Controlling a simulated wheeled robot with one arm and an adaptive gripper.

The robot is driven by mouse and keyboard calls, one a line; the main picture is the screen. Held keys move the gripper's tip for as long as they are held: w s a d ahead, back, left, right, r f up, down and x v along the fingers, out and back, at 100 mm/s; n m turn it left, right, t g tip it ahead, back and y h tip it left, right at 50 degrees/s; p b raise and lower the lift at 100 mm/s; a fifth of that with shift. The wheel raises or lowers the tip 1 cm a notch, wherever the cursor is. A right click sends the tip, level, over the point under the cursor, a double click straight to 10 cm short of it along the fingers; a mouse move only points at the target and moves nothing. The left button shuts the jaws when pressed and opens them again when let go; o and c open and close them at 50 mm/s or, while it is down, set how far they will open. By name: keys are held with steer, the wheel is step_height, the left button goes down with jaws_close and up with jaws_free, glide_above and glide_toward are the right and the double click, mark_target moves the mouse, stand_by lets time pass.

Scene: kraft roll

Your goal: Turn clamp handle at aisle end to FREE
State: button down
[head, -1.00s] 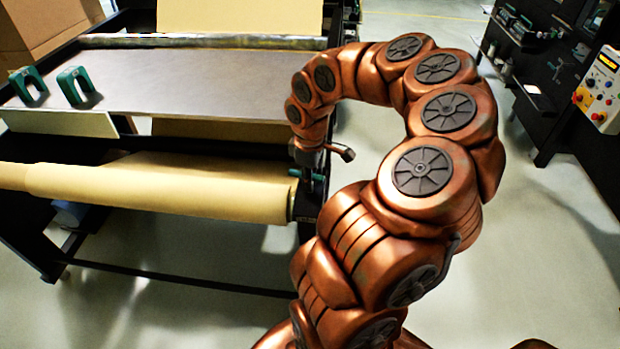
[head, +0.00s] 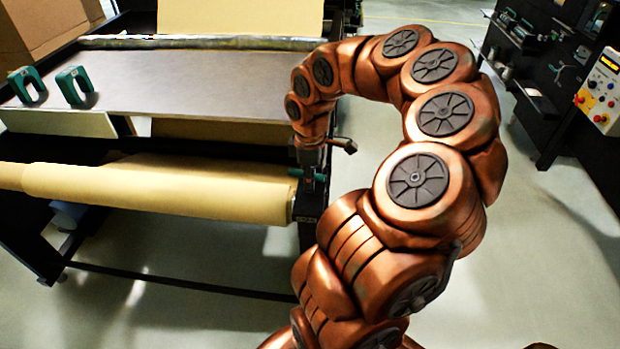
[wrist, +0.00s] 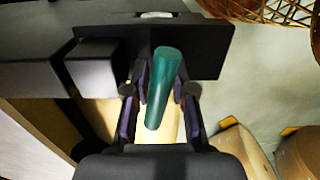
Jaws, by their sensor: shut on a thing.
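The clamp handle is a green bar at the roll's right end. In the wrist view, the handle (wrist: 163,75) lies between the two fingers of my gripper (wrist: 158,95), which is shut on it. It points slightly tilted from upright in that picture. In the head view, the handle (head: 296,173) shows only as a small green piece beside my gripper (head: 311,178), which comes down on it from above. A black plate (wrist: 205,50) with a pale, unreadable spot lies behind the handle. No FREE marking can be read.
The kraft roll (head: 170,188) extends left from the clamp, below a grey table (head: 200,80). Two green brackets, one on the left (head: 27,85) and one on the right (head: 74,86), stand on the table. A control panel (head: 600,90) is at far right. Floor right of my arm is clear.

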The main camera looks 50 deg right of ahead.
steer(key=c, duration=1)
jaws_free()
steer(key=shift+r, duration=0.1)
step_height(320, 180, up, 12)
steer(key=shift+f, duration=0.1)
